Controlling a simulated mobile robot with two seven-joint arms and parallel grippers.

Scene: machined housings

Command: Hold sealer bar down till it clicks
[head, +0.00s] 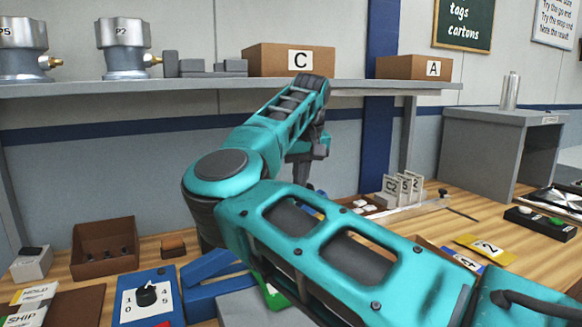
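A blue unit (212,292) that looks like the sealer stands at the front, left of centre. A blue box with a black dial (146,294) and a white scale is beside it on the left. The end of this arm, with my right gripper (306,160), is beyond the elbow and partly hidden. Its fingers are not clear. My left gripper is not in view.
A shelf (200,87) crosses the back with boxes C (290,60) and A (413,67) and metal housings. A brown bin (104,248) stands at left.

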